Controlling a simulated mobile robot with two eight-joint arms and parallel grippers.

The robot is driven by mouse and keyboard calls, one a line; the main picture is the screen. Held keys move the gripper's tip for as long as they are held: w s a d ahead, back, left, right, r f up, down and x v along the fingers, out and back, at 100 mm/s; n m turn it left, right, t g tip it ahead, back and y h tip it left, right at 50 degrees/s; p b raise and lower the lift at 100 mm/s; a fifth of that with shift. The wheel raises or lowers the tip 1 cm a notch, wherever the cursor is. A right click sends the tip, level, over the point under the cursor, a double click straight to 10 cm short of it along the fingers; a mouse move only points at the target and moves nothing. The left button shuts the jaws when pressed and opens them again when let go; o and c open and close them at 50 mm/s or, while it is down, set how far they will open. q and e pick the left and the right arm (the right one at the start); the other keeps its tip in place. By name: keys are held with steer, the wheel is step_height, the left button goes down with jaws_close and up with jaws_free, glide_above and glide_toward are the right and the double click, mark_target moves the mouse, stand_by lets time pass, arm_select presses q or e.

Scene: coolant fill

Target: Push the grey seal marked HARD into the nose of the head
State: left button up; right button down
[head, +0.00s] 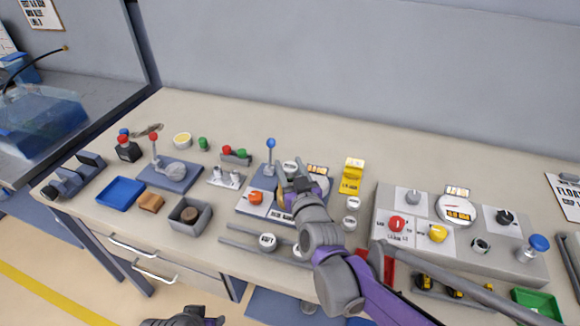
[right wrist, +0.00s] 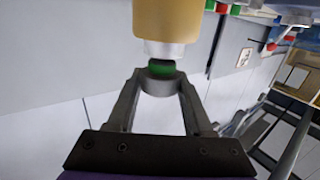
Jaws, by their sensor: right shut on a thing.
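My right gripper (right wrist: 160,88) is shut on a small grey round piece (right wrist: 157,87), seen in the right wrist view. No marking can be read on it. A green part (right wrist: 161,69) sits between this piece and the pale metal nose (right wrist: 165,50) of a tan head (right wrist: 165,17). The held piece is in line with the nose and close below it; I cannot tell whether they touch. In the head view my right gripper (head: 297,180) is over the station with the blue-knobbed lever (head: 271,158) and hides much of it. My left gripper is only a dark shape (head: 185,317) at the bottom edge.
A white disc marked SOFT (head: 267,241) lies in front of the station. A yellow stand (head: 352,176) and small white discs (head: 352,203) are to its right, then a control panel (head: 384,238). A blue tray (head: 121,193) and grey box (head: 176,218) are at left.

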steer(key=shift+f+b, duration=0.6)
steer(key=shift+f, duration=0.2)
steer(key=shift+c, duration=1.1)
jaws_free()
steer(key=v, duration=1)
steer(key=shift+s+p, duration=0.3)
steer(key=shift+s, duration=0.1)
steer(key=shift+d, duration=0.15)
